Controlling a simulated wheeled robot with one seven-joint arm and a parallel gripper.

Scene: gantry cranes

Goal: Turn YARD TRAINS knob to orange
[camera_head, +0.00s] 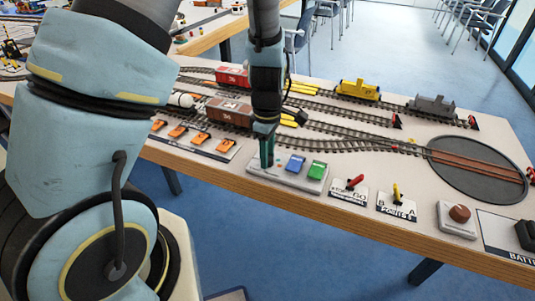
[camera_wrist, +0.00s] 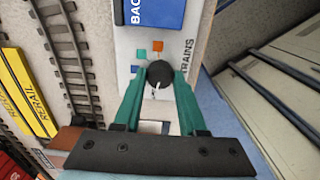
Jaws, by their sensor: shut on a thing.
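The YARD TRAINS knob (camera_wrist: 161,72) is a round black knob with a white pointer line, on a pale panel (camera_wrist: 130,38) in the wrist view. The white line shows on the knob's lower side, away from the orange square. The word TRAINS (camera_wrist: 188,56) is readable at the right. My gripper (camera_wrist: 160,80) has its green fingers shut on the knob, one on each side. In the head view my gripper (camera_head: 267,160) points down onto the panel and hides the knob.
A blue button (camera_head: 295,164) and a green button (camera_head: 317,170) sit right of my gripper. Orange switches (camera_head: 201,138) lie to the left, and red (camera_head: 356,182) and yellow levers (camera_head: 397,194) to the right. Tracks with a brown wagon (camera_head: 229,111) run just behind.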

